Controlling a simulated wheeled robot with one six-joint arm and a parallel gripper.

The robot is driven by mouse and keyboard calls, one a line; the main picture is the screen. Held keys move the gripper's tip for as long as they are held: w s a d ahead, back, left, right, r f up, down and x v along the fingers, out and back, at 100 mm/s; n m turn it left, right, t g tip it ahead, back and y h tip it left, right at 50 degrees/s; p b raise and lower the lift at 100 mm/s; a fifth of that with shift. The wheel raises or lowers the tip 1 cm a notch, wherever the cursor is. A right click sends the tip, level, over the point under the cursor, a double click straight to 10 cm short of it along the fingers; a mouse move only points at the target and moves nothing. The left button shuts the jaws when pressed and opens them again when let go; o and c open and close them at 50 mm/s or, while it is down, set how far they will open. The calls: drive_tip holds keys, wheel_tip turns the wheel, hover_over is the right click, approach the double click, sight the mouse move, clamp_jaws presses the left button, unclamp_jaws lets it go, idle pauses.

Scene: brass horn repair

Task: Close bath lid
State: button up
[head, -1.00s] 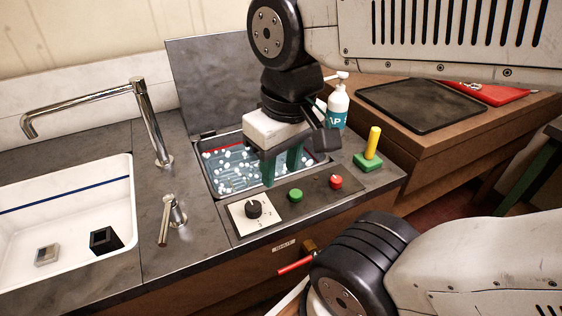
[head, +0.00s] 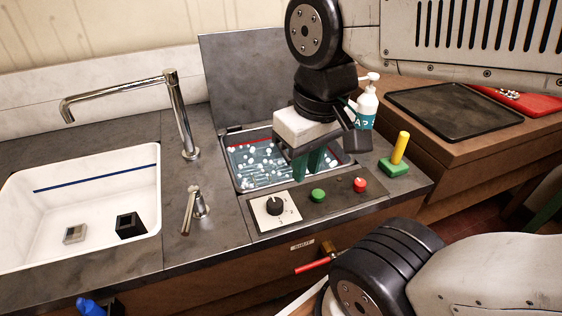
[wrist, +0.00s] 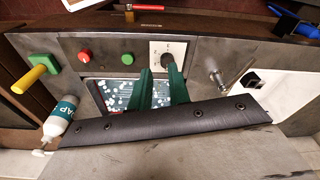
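The bath (head: 240,180) is a sunken basin in the counter with bubbly blue liquid inside; it also shows in the wrist view (wrist: 95,92). Its lid (head: 240,85) is a flat grey panel standing raised at the back edge, so the bath is uncovered. My gripper (head: 308,174) is above the right part of the bath, in front of the lid, and hides part of both. Its two green fingers point down. In the wrist view the fingers (wrist: 159,72) are apart with nothing between them.
A soap bottle (head: 366,105) and a green block with a yellow post (head: 396,160) stand right of the bath. In front is a panel with a black knob (head: 275,205) and green and red buttons. A white sink (head: 80,200) and tap (head: 180,120) are left.

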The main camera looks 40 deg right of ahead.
clamp_jaws()
wheel_tip(320, 180, up, 18)
drive_tip(key=m+t, duration=0.1)
drive_tip(key=m, duration=0.1)
hover_over(250, 35)
drive_tip(key=s+a, duration=0.5)
drive_tip(key=w+d+f+m+h, duration=0.1)
drive_tip(key=w+d+f, duration=0.2)
drive_tip(key=w+d, duration=0.65)
drive_tip(key=shift+t, duration=0.4)
drive_tip(key=f, duration=0.3)
drive_tip(key=a+f, duration=0.1)
drive_tip(key=f, duration=0.5)
drive_tip(key=shift+w+a, duration=0.25)
drive_tip(key=shift+a, duration=0.1)
drive_tip(key=shift+s+a+r, duration=0.1)
drive_tip(key=shift+r, duration=0.05)
